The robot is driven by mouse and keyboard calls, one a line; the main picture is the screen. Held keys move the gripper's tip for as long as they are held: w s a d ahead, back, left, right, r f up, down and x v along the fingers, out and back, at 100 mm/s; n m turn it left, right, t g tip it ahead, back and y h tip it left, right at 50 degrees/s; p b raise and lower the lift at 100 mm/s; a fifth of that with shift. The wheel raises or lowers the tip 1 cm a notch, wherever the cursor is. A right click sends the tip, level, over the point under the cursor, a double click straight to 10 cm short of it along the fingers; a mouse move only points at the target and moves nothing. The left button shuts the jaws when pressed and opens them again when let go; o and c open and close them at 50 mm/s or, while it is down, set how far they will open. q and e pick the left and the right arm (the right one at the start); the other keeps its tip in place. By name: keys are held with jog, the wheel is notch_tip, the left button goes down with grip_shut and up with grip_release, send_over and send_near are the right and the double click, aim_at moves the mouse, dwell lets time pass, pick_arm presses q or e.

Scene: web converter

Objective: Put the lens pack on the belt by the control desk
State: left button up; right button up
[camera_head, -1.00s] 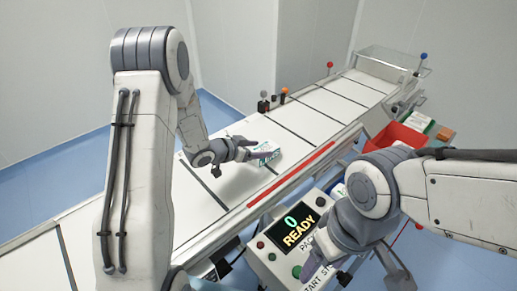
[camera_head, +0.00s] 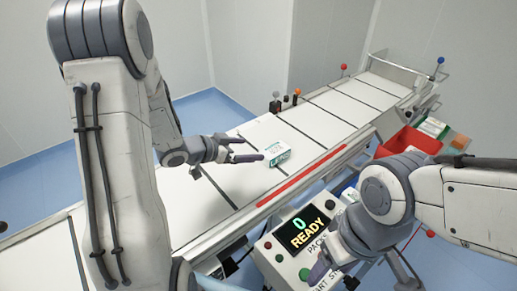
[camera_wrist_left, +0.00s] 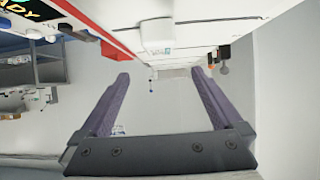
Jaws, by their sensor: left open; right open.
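The lens pack (camera_head: 276,153), a small white box with green print, sits on the white belt (camera_head: 230,182) beside the control desk (camera_head: 266,245), whose screen reads 0 READY. My left gripper (camera_head: 252,148) is open and empty, just left of the pack and apart from it. In the left wrist view a white box (camera_wrist_left: 157,34), seemingly the pack, lies beyond the open fingers (camera_wrist_left: 160,75). My right gripper (camera_head: 358,272) is low over the right side of the desk; its fingers are partly hidden by its own arm.
A red bin (camera_head: 410,142) stands right of the belt, with packs (camera_head: 433,127) beside it. A red strip (camera_head: 302,174) runs along the belt's near edge. Knobs (camera_head: 285,101) stand at the far edge. The belt behind the pack is clear.

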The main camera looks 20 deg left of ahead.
pick_arm(q)
jog(key=s+d+r+g+y, duration=0.3)
jog(key=s+d+y, duration=0.3)
jog(key=d, duration=0.3)
jog(key=s+d+r+g, duration=0.1)
jog(key=s+d+g, duration=0.2)
jog(key=s, duration=0.8)
jog(key=s+d+g, duration=0.4)
jog(key=s, duration=0.8)
jog(key=shift+r+m, duration=0.3)
jog(key=shift+r, duration=0.05)
jog(key=shift+d, duration=0.1)
